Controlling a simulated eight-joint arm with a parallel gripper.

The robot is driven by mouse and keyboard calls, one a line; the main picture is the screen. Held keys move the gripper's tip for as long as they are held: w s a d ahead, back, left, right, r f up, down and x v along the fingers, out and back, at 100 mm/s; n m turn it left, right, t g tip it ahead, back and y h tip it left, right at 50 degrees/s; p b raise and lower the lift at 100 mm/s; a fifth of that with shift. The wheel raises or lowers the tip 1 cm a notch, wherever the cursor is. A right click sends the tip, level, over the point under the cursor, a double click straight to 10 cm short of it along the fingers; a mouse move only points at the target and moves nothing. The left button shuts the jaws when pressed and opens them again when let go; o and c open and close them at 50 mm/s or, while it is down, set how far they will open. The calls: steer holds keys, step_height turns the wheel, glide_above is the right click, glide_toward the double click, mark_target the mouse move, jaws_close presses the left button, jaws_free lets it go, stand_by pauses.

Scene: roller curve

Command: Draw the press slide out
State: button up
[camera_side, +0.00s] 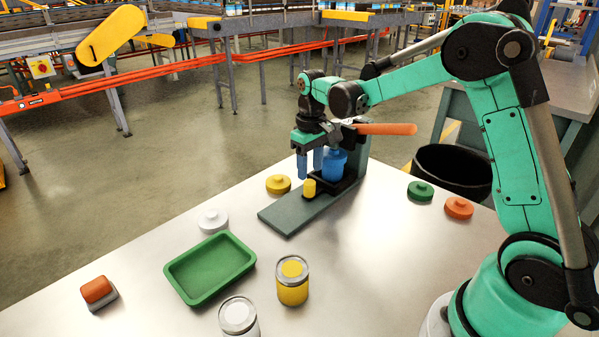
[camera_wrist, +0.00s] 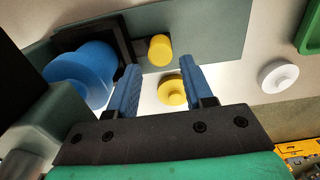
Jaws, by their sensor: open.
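The press stands on a grey-green base plate (camera_side: 290,217) near the table's far edge, with an orange lever (camera_side: 385,129) pointing right and a blue ram (camera_side: 335,164). Under the ram is a dark slide (camera_side: 342,187), with a yellow knob (camera_side: 309,188) at its front end. The slide also shows in the wrist view (camera_wrist: 128,43), with the yellow knob (camera_wrist: 160,50) beside it. My gripper (camera_side: 310,166) has blue fingers pointing down, near and above the knob. In the wrist view my gripper (camera_wrist: 158,68) is open, nothing between its fingers; the knob appears just beyond the fingertips.
Yellow (camera_side: 278,184), white (camera_side: 212,221), green (camera_side: 420,190) and orange (camera_side: 459,207) lids lie around the press. A green tray (camera_side: 210,267), a yellow can (camera_side: 292,280), a white-topped can (camera_side: 238,317) and a red-topped block (camera_side: 98,291) are nearer. A black bin (camera_side: 452,170) stands right.

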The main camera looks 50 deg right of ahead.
mark_target(310, 181)
steer(key=shift+f, duration=2.4)
jaws_close()
